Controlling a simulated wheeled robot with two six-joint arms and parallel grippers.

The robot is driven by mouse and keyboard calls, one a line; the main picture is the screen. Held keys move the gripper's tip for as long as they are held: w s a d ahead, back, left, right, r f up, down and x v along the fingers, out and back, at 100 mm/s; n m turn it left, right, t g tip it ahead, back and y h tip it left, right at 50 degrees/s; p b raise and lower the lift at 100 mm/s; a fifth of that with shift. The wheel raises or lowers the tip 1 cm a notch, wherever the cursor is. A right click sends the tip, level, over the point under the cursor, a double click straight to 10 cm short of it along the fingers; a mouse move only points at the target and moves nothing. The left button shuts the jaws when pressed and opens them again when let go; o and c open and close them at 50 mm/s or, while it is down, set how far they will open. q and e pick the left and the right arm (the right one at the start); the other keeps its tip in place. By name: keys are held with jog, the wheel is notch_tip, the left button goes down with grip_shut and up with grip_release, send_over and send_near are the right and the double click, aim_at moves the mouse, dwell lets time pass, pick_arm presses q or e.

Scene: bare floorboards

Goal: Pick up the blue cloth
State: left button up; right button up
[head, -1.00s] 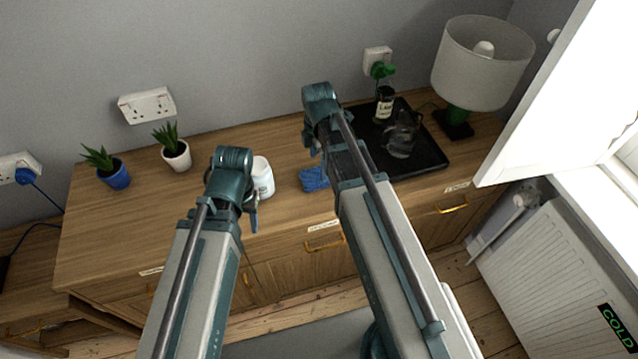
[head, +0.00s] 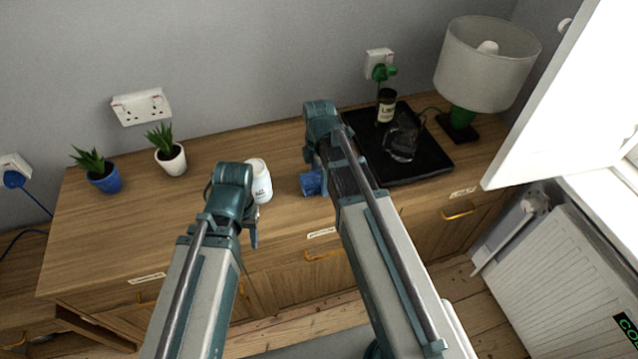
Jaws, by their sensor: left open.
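The blue cloth (head: 311,184) lies on the wooden sideboard top, near its front edge. Its right side is hidden behind my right arm. My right gripper (head: 309,156) is mostly hidden by its own wrist, just above the cloth in the picture; its fingers do not show clearly, and I cannot tell whether it touches the cloth. My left gripper (head: 252,232) is open, pointing down near the sideboard's front edge, to the left of the cloth and apart from it.
A white jar (head: 262,185) stands between my arms, close to my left wrist. A black tray (head: 430,160) with a dark jar (head: 386,106) and a glass jug (head: 402,142) is at right, near a lamp (head: 486,62). Two potted plants (head: 172,160) (head: 104,178) stand left. The sideboard's left middle is clear.

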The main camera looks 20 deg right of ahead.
aim_at(317, 180)
jog(key=c, duration=1.1)
jog(key=shift+r+p, duration=0.85)
jog(key=shift+s+a+r+p, duration=0.15)
jog(key=shift+r+p, duration=0.4)
jog(key=shift+s+a+r+p, duration=0.1)
jog(key=shift+a+r+p, duration=0.05)
jog(key=shift+r+p, duration=0.4)
jog(key=s+a, duration=0.3)
jog(key=a, duration=0.1)
jog(key=s+a, duration=0.3)
jog(key=a, duration=0.1)
jog(key=s+a+r+p, duration=0.1)
jog(key=s+a, duration=0.1)
jog(key=a, duration=0.2)
jog(key=shift+s+a, duration=0.25)
jog(key=shift+s, duration=0.15)
